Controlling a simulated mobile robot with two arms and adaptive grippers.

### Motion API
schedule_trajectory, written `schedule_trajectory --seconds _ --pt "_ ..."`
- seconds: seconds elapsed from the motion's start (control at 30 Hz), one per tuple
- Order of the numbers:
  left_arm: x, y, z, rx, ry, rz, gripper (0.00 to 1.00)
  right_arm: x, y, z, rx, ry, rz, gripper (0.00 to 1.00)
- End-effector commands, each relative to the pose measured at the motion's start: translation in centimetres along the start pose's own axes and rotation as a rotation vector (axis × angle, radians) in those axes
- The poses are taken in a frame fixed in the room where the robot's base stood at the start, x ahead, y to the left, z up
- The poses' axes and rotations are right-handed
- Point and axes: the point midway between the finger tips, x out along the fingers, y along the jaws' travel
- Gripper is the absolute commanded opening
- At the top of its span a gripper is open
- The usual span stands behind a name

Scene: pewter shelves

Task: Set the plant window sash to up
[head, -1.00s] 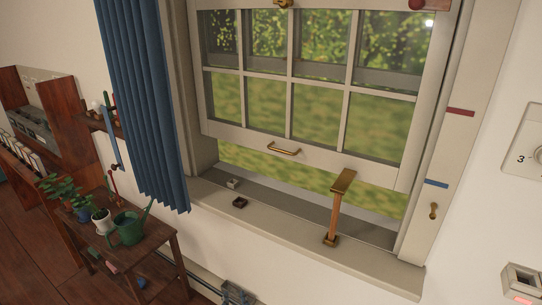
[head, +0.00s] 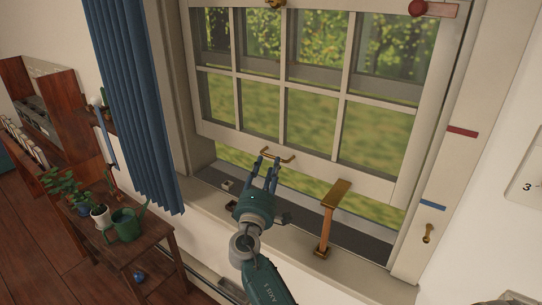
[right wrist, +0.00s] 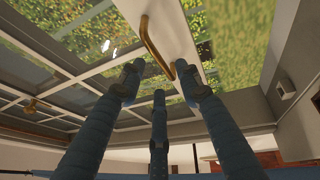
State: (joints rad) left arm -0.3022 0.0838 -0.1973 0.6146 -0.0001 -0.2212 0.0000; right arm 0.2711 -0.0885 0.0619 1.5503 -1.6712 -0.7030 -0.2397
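The window sash (head: 304,151) is a pale frame with several panes. It stands partly raised, with a gap between its bottom rail and the sill (head: 363,276). A brass handle (head: 277,156) is on the bottom rail; it also shows in the right wrist view (right wrist: 152,45). My right gripper (head: 266,166) is just below the handle, pointing up at it. Its blue fingers (right wrist: 160,82) are spread and empty, and the handle lies beyond their tips; contact is not clear. A wooden prop (head: 326,230) with a brass top stands on the sill, right of my gripper. My left gripper is not in view.
A blue curtain (head: 133,110) hangs at left. A plant table (head: 155,242) with a green watering can (head: 126,224) stands below it. The right jamb bears a red mark (head: 462,132), a blue mark (head: 432,204) and a brass hook (head: 428,233). Small blocks sit on the sill.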

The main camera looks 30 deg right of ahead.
Motion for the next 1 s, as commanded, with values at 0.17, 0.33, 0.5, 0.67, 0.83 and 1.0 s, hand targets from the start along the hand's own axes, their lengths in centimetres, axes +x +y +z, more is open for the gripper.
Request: schedule_trajectory --seconds 0.17,0.33,0.5,0.67,0.83,1.0 --pt "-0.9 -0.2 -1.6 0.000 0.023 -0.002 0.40 2.8 0.1 0.0 -0.002 0.000 0.000 0.34" --pt "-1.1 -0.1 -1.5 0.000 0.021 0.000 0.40 3.8 0.0 0.0 0.001 0.000 -0.001 0.34" --pt "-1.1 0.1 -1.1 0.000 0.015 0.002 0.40 3.9 -0.1 0.0 0.000 0.001 -0.002 0.34" --pt "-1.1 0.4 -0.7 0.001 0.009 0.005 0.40 3.9 -0.1 0.0 0.000 0.001 -0.002 0.24" --pt "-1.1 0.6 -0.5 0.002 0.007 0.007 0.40 3.9 -0.1 0.0 0.000 0.001 -0.002 0.00" --pt "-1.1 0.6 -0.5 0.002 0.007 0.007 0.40 3.9 -0.1 0.0 0.000 0.001 -0.002 0.00"
